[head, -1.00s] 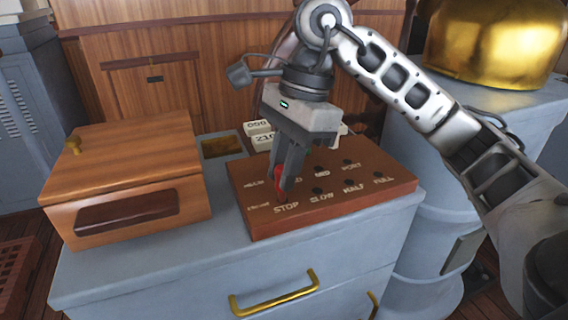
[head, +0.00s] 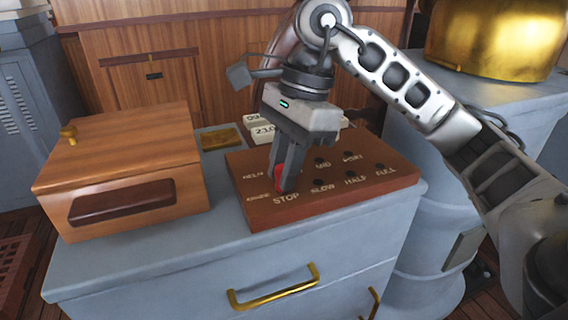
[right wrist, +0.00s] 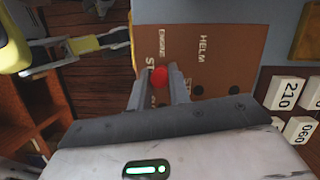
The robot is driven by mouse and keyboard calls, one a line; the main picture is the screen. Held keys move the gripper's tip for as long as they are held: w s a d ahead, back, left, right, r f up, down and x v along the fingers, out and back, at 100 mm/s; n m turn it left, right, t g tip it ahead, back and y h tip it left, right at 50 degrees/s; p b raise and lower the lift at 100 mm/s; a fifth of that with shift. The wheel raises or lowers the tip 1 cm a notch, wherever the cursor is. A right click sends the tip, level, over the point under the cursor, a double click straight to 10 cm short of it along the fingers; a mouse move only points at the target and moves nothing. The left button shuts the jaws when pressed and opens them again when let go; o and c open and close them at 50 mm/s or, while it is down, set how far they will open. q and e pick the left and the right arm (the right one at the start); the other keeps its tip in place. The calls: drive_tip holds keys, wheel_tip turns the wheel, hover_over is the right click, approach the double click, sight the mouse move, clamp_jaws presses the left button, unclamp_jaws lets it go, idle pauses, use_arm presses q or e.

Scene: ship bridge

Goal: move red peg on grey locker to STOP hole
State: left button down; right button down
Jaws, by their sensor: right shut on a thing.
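The red peg (head: 279,180) is between the fingertips of my right gripper (head: 286,178), which is shut on it. The peg is at the front left of the brown board, just behind the STOP label (head: 286,198). The fingers hide the STOP hole, so I cannot tell how deep the peg sits in it. In the right wrist view, the red peg (right wrist: 158,77) shows between the fingers, over the board near the STOP lettering. The board (head: 330,197) lies on the grey locker (head: 150,270).
A wooden box (head: 120,160) stands left of the board. White number blocks (head: 262,130) and a brass plate (head: 220,139) are behind it. Other labelled holes, such as HALF (head: 349,170), look empty. A large brass dome (head: 495,40) stands at the back right.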

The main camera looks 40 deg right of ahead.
drive_tip(key=c, duration=1.2)
unclamp_jaws()
drive_tip(key=shift+c, duration=0.2)
drive_tip(key=shift+r+p, duration=2.8)
drive_tip(key=shift+r, duration=0.7)
